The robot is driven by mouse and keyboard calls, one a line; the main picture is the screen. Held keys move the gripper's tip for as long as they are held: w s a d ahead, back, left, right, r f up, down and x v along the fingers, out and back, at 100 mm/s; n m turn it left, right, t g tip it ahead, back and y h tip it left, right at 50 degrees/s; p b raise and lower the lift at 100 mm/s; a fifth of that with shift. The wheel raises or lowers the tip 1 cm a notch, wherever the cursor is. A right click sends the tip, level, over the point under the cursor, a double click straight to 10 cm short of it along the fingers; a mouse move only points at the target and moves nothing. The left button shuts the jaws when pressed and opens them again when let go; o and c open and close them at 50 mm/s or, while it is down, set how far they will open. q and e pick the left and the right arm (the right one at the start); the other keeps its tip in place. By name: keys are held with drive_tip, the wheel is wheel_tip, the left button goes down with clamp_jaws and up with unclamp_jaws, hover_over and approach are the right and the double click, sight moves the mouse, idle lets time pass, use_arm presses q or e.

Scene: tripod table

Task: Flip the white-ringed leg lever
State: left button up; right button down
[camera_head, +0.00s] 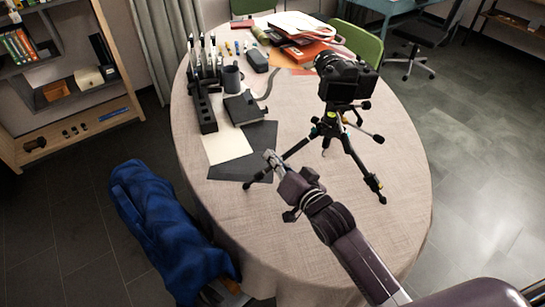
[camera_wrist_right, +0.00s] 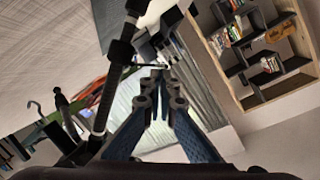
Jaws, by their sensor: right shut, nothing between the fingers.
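A black tripod (camera_head: 331,124) with a camera (camera_head: 345,80) on it stands on the round table. One leg (camera_head: 297,149) runs out to the lower left; another ends in a foot (camera_head: 376,188) at the right. My right gripper (camera_head: 271,156) is shut and empty, beside the lower-left leg. In the right wrist view its fingers (camera_wrist_right: 158,78) meet, and a black leg (camera_wrist_right: 108,98) with a pale ring near its end runs at their left, with dark joint parts higher up. I cannot make out the lever's position. My left gripper is out of view.
The table (camera_head: 310,240) is clear at the front. A dark sheet (camera_head: 257,140), a pale sheet (camera_head: 226,146), a black pen rack (camera_head: 205,113) and a mug (camera_head: 231,77) lie left of the tripod. A blue cloth (camera_head: 160,220) is beside the table.

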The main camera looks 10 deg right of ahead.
idle(0.3)
drive_tip(key=shift+a+n+p, duration=0.15)
drive_tip(key=shift+n+p, duration=0.15)
